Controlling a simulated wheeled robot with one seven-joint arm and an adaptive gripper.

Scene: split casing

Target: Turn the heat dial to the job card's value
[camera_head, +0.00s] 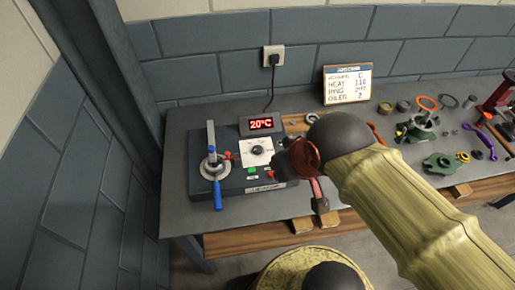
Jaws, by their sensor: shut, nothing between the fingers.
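The heat dial (257,151) is a dark knob on a white plate, on top of a dark grey heater unit (235,182) at the left of the bench. A red display (261,124) behind it reads 20°C. The job card (347,84) stands against the back wall; its HEAT line seems to read 110, but the print is small. My gripper (318,200) is at the right end of the unit, right of and nearer than the dial, and apart from it. It is shut and empty. My arm hides part of the bench behind it.
A lever clamp with a blue handle (217,192) stands on the unit's left side, near small red handles. Green (252,170) and red buttons sit in front of the dial. Green castings (443,163), rings and tools lie on the bench at the right. A wall socket (273,57) holds a plug.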

